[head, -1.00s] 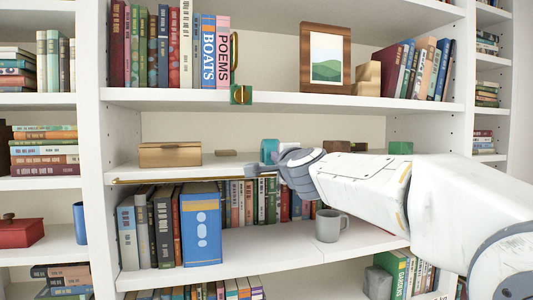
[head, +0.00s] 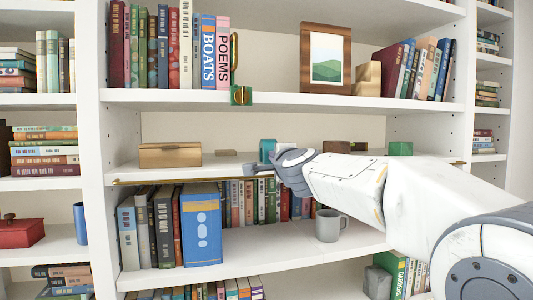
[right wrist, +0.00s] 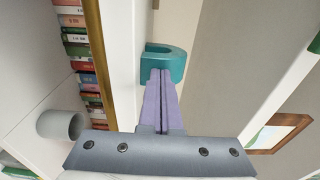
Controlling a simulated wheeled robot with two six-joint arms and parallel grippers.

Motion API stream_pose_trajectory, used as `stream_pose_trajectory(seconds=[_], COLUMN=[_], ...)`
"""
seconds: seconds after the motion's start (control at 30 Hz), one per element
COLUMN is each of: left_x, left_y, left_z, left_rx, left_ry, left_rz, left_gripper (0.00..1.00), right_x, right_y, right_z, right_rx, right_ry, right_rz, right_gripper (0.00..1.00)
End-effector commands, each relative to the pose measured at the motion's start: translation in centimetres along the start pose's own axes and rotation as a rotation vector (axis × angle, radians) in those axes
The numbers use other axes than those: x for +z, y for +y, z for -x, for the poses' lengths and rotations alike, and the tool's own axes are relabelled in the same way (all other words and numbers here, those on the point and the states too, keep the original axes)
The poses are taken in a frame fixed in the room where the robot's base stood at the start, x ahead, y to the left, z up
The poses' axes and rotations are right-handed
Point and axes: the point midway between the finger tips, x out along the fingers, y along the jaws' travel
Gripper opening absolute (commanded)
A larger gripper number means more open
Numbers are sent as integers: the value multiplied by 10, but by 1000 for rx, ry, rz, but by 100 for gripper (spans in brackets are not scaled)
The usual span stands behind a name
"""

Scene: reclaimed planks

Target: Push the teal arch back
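The teal arch (head: 267,147) stands on the middle shelf, left of the shelf's centre. My right gripper (head: 254,170) reaches in from the right, in front of the arch, and partly hides it. In the right wrist view the teal arch (right wrist: 176,62) shows its curved end, with my right gripper's two purple fingers (right wrist: 159,74) pressed together and empty. The fingertips overlap the arch's near edge in that view; I cannot tell for sure whether they touch it. My left gripper is not in view.
A wooden box (head: 170,155) and a flat brown piece (head: 225,153) sit left of the arch. Dark brown pieces (head: 337,147) and a green block (head: 400,148) sit to its right. A grey mug (head: 330,226) stands on the shelf below.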

Motion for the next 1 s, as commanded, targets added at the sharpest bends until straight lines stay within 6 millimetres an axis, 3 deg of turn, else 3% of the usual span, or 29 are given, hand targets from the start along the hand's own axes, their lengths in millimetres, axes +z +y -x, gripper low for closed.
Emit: stream_pose_trajectory(seconds=[1.0], left_x=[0], left_y=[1], left_z=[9], left_rx=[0], left_ry=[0], left_rz=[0], left_gripper=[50], right_x=[0], right_y=[0], right_z=[-26], right_rx=[0], right_ry=[0], right_rz=[0], right_gripper=[0])
